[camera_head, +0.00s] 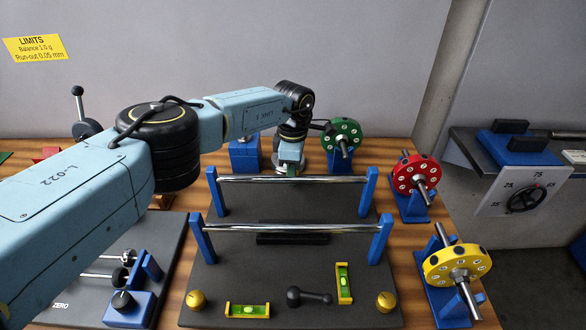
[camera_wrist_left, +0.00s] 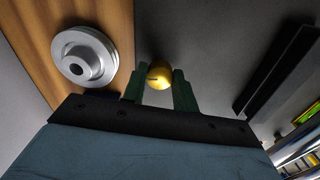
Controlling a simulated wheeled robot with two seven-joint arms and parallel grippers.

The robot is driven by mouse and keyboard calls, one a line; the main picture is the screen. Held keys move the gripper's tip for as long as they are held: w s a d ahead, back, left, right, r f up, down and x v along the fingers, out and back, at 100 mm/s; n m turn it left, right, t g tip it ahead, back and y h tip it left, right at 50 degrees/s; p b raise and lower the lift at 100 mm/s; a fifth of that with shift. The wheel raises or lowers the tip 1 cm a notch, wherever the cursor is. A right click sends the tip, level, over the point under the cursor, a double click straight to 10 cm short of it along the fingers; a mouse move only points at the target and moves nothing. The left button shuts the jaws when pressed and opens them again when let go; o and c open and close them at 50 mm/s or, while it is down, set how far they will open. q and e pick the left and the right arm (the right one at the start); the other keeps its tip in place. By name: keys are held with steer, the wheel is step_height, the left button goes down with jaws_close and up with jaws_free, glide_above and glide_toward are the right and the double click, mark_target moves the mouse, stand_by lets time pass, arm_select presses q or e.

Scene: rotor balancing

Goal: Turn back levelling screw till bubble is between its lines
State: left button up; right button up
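The balancing stand's dark base plate (camera_head: 290,270) carries two bubble levels in yellow frames, one lying across (camera_head: 247,310) and one lying front to back (camera_head: 344,283). Their bubbles are too small to place against the lines. Brass levelling screws stand at the front left (camera_head: 196,300) and front right (camera_head: 386,301). My left gripper (camera_head: 290,169) reaches down at the back of the plate. In the left wrist view, the green fingers of this gripper (camera_wrist_left: 160,80) sit close on both sides of a brass rear screw (camera_wrist_left: 159,74), which my arm hides in the head view. My right gripper is out of view.
Two steel rails (camera_head: 293,228) on blue posts cross the stand in front of my left gripper. Green (camera_head: 343,133), red (camera_head: 416,175) and yellow (camera_head: 455,265) rotors stand at the back and right. A grey stepped disc (camera_wrist_left: 84,56) lies beside the plate near the gripper.

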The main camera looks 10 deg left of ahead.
arm_select(q)
steer(key=shift+c, duration=0.8)
steer(key=shift+n, duration=0.4)
steer(key=n+b, duration=0.1)
steer(key=n, duration=0.1)
steer(key=shift+n, duration=0.4)
steer(key=shift+w+r+n, duration=0.1)
steer(key=shift+n, duration=1.6)
steer(key=o, duration=1)
steer(key=shift+c, duration=0.2)
